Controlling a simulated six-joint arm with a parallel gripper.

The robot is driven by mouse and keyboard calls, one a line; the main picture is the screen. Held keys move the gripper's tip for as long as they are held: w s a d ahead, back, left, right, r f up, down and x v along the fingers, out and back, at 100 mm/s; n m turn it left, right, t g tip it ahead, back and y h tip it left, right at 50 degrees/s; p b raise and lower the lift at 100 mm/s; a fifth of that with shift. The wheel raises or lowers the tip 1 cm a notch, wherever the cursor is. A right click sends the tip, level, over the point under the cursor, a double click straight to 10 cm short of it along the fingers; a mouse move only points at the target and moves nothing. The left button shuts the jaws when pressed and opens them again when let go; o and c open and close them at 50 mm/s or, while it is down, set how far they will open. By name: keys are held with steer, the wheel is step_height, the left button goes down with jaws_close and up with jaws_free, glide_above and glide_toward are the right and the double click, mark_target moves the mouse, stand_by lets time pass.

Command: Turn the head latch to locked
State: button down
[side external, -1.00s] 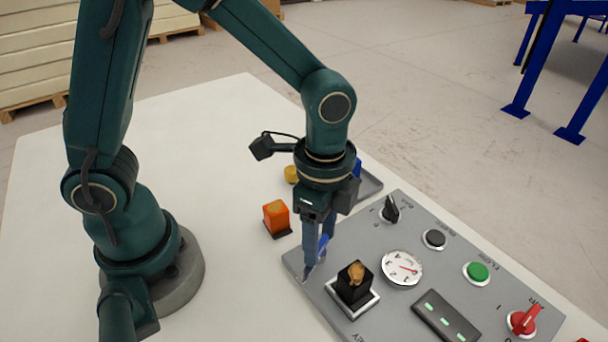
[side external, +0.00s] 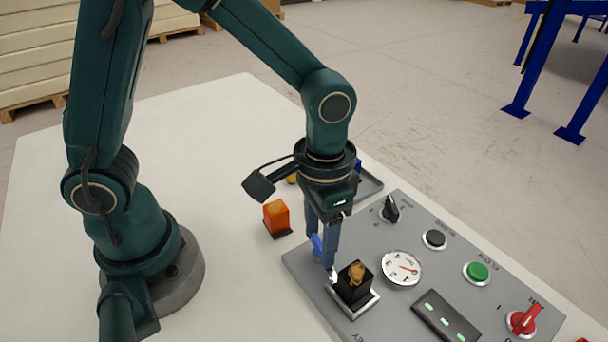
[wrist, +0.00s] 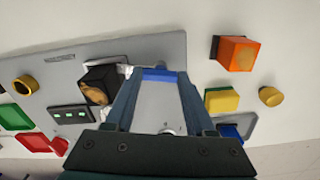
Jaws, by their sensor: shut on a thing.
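The head latch is a small lever with a blue handle (side external: 317,245) at the near left of the grey panel (side external: 300,262). My gripper (side external: 325,258) points down and is shut on this handle. In the wrist view the blue handle (wrist: 160,75) lies crosswise between the fingertips of my gripper (wrist: 160,80). A pale metal piece (side external: 332,275) shows just below the fingers, close to the black block. The fingers hide much of the latch, and I cannot read any lock marking.
A black block (side external: 345,292) with a brown lump on top stands right beside the fingers. A gauge (side external: 401,268), a black knob (side external: 391,210), a green button (side external: 478,271) and a red switch (side external: 523,320) sit farther right. An orange block (side external: 276,217) stands left of the panel.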

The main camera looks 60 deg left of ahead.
mark_target(320, 244)
steer(key=shift+n, duration=1.1)
steer(key=shift+c, duration=1.2)
jaws_free()
steer(key=shift+r, duration=0.1)
steer(key=shift+r, duration=2.5)
